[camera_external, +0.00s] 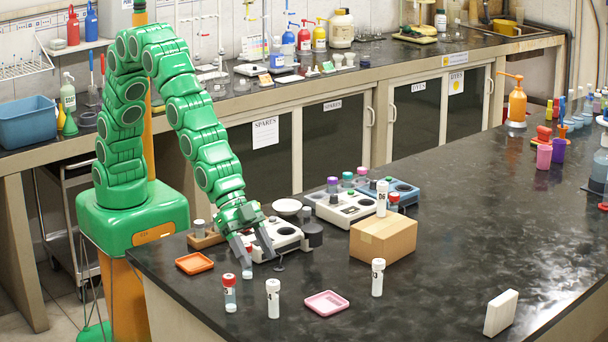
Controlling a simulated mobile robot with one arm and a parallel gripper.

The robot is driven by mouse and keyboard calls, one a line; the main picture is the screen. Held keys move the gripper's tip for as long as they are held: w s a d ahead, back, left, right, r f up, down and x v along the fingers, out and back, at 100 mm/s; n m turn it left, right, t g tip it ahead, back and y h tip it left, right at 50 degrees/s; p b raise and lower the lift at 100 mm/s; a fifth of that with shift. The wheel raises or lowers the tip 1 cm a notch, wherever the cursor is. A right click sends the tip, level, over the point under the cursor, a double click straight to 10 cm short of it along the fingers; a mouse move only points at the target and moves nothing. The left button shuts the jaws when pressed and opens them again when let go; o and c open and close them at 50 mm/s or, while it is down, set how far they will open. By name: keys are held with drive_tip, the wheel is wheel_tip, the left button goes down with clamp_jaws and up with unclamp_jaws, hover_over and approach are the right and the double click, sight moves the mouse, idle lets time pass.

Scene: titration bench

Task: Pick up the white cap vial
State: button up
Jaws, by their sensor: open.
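Several vials with white caps are in view. One labelled vial (273,299) stands upright on the dark bench near the front edge. Another (377,278) stands upright in front of the cardboard box, and a third (382,198) stands on top of the box. My gripper (253,256) points down over the bench's left part, its fingers apart. A small vial (247,271) stands at the fingers, partly hidden; I cannot tell its cap or whether it is between or behind them. A red-capped vial (229,293) stands just in front.
The cardboard box (384,239) stands right of centre. Grey-white instruments (347,209) stand behind my gripper. An orange tray (195,263) and a pink tray (326,304) lie nearby. A white block (500,313) stands at right. The bench between box and block is clear.

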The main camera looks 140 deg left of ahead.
sight(277, 292)
drive_tip(key=w, duration=0.1)
drive_tip(key=w+f, duration=0.1)
drive_tip(key=w, duration=0.1)
drive_tip(key=shift+w+d+f+t, duration=0.1)
drive_tip(key=shift+d+f+t, duration=0.1)
drive_tip(key=shift+t, duration=0.2)
drive_tip(key=shift+f+x, duration=0.2)
drive_tip(key=shift+x, duration=3.6)
drive_tip(key=shift+d, duration=0.15)
drive_tip(key=shift+c, duration=0.3)
drive_tip(key=c, duration=0.9)
